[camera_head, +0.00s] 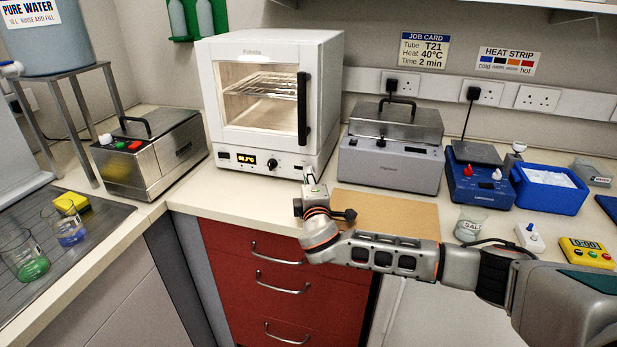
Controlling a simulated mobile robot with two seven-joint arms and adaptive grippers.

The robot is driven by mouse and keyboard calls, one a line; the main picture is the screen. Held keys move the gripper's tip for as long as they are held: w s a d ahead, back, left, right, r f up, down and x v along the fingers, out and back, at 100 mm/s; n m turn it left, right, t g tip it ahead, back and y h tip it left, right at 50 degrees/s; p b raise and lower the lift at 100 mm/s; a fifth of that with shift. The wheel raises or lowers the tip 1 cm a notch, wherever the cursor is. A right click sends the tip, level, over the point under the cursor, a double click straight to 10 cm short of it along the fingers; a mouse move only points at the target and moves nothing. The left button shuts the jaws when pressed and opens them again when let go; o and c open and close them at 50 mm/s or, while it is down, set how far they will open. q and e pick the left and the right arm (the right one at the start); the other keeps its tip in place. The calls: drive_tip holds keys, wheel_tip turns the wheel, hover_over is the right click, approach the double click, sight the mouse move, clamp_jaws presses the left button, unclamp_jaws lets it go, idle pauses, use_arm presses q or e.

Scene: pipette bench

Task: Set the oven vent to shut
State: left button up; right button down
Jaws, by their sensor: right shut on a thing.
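The white oven (230,95) stands on the bench at the centre, its glass door closed and its black handle upright on the right. Its lower front panel has a lit display (246,159) and a black knob (272,164). My right gripper (309,179) is at the right end of that panel, fingers towards the oven. It is shut on the small vent control there, which the fingers mostly hide; its setting cannot be read. My left gripper is not in view.
A grey heat block unit (390,165) stands right of the oven, with a brown board (400,212) in front, partly under my right arm. A steel bath (165,155) is at left. A beaker (470,222) stands near my forearm.

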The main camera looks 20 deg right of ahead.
drive_tip(key=shift+w+a, duration=0.3)
drive_tip(key=shift+a, duration=0.25)
drive_tip(key=shift+w+a, duration=0.25)
drive_tip(key=shift+a, duration=0.3)
drive_tip(key=shift+w+a+r+b, duration=0.1)
drive_tip(key=shift+w+a+b, duration=0.35)
drive_tip(key=shift+a, duration=0.1)
drive_tip(key=c, duration=2.1)
unclamp_jaws()
drive_tip(key=shift+c, duration=0.2)
drive_tip(key=shift+w+a, duration=0.1)
drive_tip(key=shift+a, duration=0.05)
